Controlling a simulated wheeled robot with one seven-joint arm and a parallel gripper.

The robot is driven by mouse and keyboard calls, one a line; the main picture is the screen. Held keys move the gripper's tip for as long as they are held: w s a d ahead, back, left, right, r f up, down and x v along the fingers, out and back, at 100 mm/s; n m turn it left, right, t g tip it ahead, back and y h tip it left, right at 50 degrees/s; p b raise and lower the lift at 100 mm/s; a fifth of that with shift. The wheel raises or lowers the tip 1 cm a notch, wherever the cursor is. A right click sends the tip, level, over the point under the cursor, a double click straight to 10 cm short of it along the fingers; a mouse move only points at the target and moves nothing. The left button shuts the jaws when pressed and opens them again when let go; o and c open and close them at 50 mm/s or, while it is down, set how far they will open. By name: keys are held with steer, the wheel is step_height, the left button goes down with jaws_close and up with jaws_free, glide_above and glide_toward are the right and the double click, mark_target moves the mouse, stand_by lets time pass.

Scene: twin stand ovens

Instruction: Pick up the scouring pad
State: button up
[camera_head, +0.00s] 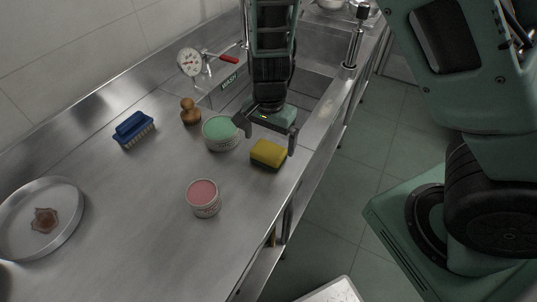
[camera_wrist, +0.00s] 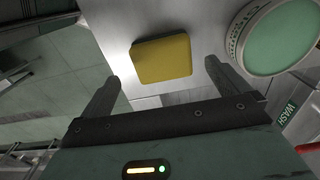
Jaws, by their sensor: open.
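The scouring pad (camera_head: 268,153) is a yellow block with a dark lower layer. It lies on the steel counter (camera_head: 150,210) close to its right edge. In the wrist view the pad's yellow top (camera_wrist: 162,58) sits just beyond and between my fingertips. My gripper (camera_head: 267,138) is open and empty, pointing down above the pad, with its fingers spread. The wrist view also shows both fingers of my gripper (camera_wrist: 161,73) apart, with nothing between them. The pad's underside is hidden.
A green-topped tin (camera_head: 221,132) stands close left of the pad; it also shows in the wrist view (camera_wrist: 283,38). A pink-topped tin (camera_head: 203,198), a wooden brush (camera_head: 190,112), a blue brush (camera_head: 133,129) and a round pan (camera_head: 70,238) stand further off. A sink (camera_head: 312,88) lies behind.

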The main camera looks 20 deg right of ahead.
mark_target(269, 150)
steer(key=f, duration=0.5)
steer(key=shift+w+f, duration=0.1)
steer(key=shift+w, duration=0.1)
steer(key=c, duration=1)
step_height(269, 150, up, 10)
steer(key=shift+r+p, duration=0.1)
steer(key=shift+p, duration=0.4)
steer(key=shift+o, duration=0.6)
